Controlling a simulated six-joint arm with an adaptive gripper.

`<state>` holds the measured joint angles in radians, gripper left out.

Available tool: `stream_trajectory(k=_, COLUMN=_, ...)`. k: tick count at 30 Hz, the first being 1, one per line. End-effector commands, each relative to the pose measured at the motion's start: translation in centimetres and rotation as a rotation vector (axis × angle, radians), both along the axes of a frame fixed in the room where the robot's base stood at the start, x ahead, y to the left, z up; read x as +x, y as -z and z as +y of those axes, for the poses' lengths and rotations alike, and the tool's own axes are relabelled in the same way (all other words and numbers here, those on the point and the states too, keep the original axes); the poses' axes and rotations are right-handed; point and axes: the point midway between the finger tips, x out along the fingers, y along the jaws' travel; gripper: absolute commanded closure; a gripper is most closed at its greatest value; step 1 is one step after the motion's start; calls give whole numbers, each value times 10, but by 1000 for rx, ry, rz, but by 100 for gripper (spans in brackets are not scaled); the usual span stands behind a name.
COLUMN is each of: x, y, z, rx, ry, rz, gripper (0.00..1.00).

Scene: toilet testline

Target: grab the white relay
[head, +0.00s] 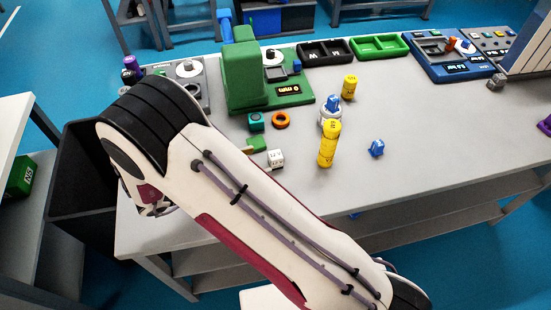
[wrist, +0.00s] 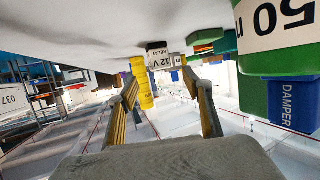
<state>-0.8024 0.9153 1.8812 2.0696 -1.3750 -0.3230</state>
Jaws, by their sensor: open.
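The white relay (head: 276,159) is a small block with dark marks on the grey table in the head view, beside my arm. In the wrist view, which looks upside down, the relay (wrist: 158,57) shows a "12 V RELAY" label. It lies beyond my gripper (wrist: 163,80), roughly between the two fingertips in the picture. My gripper is open, its fingers spread apart with nothing held.
A tall yellow cylinder (head: 329,144) stands right of the relay; it also shows near the left finger (wrist: 141,84). A green part (head: 257,144) lies left of the relay. A large green part (wrist: 278,40) and a blue "DAMPER" block (wrist: 293,103) fill the wrist view's right side.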

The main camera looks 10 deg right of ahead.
Motion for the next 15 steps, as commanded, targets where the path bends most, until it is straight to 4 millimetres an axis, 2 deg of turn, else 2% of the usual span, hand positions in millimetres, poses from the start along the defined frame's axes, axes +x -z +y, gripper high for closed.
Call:
stream_trajectory(k=5, x=1, y=1, z=-3, rx=1, ry=0, rz=0, gripper=50)
stream_trajectory(k=15, x=9, y=9, z=-22, rx=1, ry=0, rz=0, gripper=50)
